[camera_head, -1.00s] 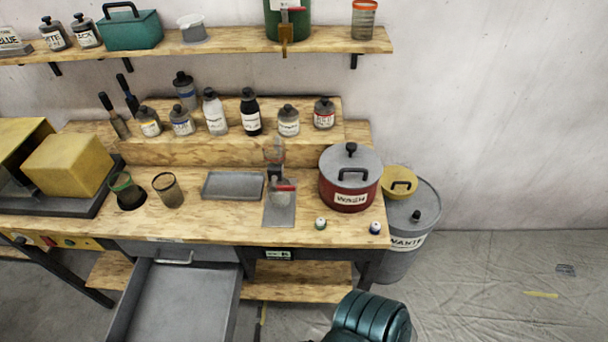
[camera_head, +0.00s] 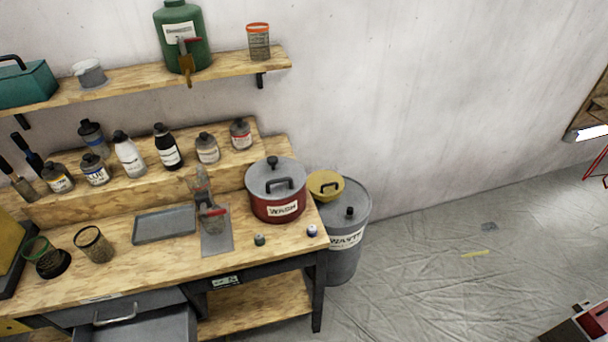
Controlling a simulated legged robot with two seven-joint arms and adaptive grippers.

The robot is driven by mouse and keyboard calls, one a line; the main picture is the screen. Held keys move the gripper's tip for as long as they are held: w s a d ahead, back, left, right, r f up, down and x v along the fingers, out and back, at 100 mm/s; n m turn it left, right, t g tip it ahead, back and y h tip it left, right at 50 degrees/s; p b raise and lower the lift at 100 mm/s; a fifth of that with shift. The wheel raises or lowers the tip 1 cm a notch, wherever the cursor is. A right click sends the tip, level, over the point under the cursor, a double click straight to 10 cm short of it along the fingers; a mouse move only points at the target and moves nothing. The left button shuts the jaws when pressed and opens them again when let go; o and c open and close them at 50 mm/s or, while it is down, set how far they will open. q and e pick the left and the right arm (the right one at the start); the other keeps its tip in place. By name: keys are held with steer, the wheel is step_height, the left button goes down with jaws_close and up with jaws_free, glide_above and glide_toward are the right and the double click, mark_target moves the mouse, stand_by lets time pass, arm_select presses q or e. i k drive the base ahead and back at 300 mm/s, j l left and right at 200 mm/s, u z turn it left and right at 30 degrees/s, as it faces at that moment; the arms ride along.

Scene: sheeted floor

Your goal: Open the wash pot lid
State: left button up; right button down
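The wash pot (camera_head: 278,207) is a red round pot labelled "WASH" at the right end of the wooden workbench. Its grey lid (camera_head: 276,175) sits on top, closed. The lid has a dark knob on top and a dark handle (camera_head: 279,185) toward the front. Neither of my grippers shows in the head view, so I cannot see their state.
A grey waste bin (camera_head: 346,250) with a yellow funnel (camera_head: 325,186) stands right of the bench (camera_head: 130,268). Two small jars stand in front of the pot. A grey tray (camera_head: 165,223) and bottles are to its left. An open drawer (camera_head: 150,328) juts out at the front.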

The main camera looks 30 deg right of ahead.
mark_target(275, 171)
steer(key=z, duration=0.75)
